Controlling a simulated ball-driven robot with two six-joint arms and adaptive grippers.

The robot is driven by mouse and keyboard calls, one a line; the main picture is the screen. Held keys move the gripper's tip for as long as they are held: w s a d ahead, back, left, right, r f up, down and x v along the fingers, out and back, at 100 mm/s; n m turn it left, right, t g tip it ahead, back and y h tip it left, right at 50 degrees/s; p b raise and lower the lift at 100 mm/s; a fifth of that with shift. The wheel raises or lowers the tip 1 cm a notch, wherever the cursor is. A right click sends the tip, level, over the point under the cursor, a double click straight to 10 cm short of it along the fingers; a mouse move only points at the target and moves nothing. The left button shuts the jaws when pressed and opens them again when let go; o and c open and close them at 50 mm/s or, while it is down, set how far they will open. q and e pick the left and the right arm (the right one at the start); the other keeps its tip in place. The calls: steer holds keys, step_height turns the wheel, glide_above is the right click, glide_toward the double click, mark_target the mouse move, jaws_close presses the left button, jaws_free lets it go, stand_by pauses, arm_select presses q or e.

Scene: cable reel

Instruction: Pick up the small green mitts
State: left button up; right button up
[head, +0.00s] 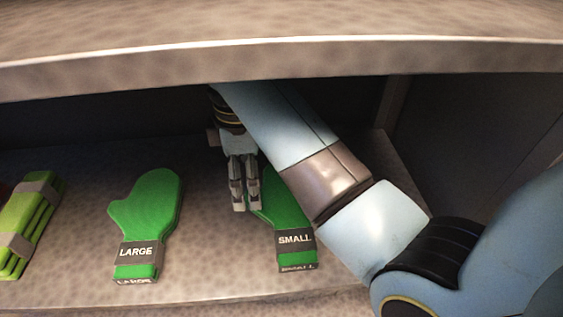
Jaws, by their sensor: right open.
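The small green mitts (290,219) lie on the lower shelf, right of the middle, with a dark cuff band that reads SMALL. My right arm crosses over them and hides their upper right part. My right gripper (246,207) is open, with its fingers pointing down at the left edge of the small mitts. I cannot tell whether a finger touches them. My left gripper is not in view.
Green mitts marked LARGE (149,206) lie on the shelf (205,252) to the left. A light green strapped bundle (30,222) lies at the far left. An upper board (280,58) overhangs the shelf. Bare shelf shows between the two pairs of mitts.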

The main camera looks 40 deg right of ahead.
mark_target(246, 198)
steer(key=shift+w+d+f, duration=0.1)
steer(key=shift+f, duration=0.45)
steer(key=shift+a+f+p, duration=0.25)
steer(key=shift+f+p, duration=0.1)
steer(key=shift+f, duration=0.55)
step_height(246, 198, down, 4)
steer(key=shift+w+r+p, duration=0.1)
steer(key=shift+p, duration=0.3)
steer(key=shift+f, duration=0.25)
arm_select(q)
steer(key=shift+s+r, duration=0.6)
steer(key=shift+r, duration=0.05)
arm_select(e)
steer(key=shift+a, duration=0.1)
steer(key=c, duration=1.4)
